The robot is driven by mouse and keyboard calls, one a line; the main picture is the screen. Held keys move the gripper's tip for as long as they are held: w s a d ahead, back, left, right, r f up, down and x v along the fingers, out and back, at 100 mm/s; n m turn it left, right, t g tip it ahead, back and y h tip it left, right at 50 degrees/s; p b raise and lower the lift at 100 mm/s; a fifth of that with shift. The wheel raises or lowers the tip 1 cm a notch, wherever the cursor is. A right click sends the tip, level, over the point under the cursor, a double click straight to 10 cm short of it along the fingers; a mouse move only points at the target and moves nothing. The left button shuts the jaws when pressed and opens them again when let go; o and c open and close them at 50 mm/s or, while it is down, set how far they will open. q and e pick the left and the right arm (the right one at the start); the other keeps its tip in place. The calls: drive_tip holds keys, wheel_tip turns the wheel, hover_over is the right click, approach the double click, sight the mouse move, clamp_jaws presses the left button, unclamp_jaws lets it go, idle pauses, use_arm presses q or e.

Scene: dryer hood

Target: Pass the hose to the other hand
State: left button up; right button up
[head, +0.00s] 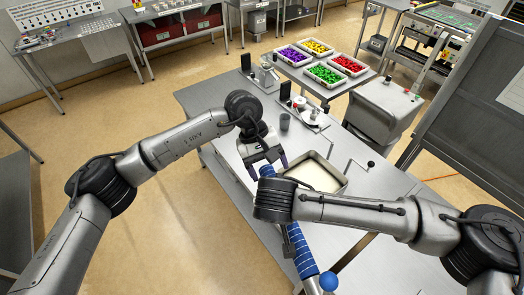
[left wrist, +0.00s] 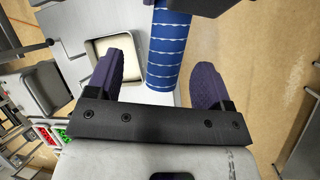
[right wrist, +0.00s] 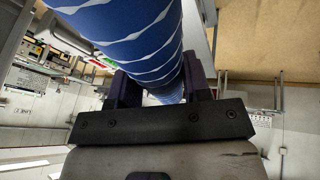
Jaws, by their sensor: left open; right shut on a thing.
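The hose (head: 300,250) is blue with white stripes and slants across the table's near edge in the head view. A blue ball (head: 328,281) shows at its lower end. My left gripper (head: 267,166) is open near the hose's upper end. In the left wrist view the hose end (left wrist: 168,50) shows between the spread purple fingers (left wrist: 160,75), nearer the right one; I cannot tell whether it touches. My right gripper (right wrist: 160,88) is shut on the hose (right wrist: 125,30), which passes between its fingers. In the head view my right arm hides that grip.
The steel table (head: 210,112) holds a cream-filled tray (head: 316,173) just beyond the grippers, and a grey cup (head: 284,121). Bins of coloured pieces (head: 325,73) stand behind. A dark panel (head: 465,110) rises at right. Open floor lies at left.

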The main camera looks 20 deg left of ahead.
use_arm(q)
drive_tip(key=shift+x, duration=2.4)
drive_tip(key=shift+d, duration=0.1)
drive_tip(key=c, duration=0.6)
drive_tip(key=shift+d+r, duration=0.1)
drive_tip(key=c, duration=0.6)
use_arm(e)
drive_tip(key=shift+s+a, duration=0.2)
use_arm(q)
drive_tip(key=shift+r, duration=0.1)
drive_tip(key=shift+c, duration=0.3)
use_arm(e)
drive_tip(key=o, duration=1.1)
drive_tip(key=shift+c, duration=0.2)
drive_tip(key=shift+o, duration=1)
drive_tip(key=shift+w, duration=0.1)
drive_tip(key=shift+d, duration=0.1)
drive_tip(key=shift+r, duration=0.1)
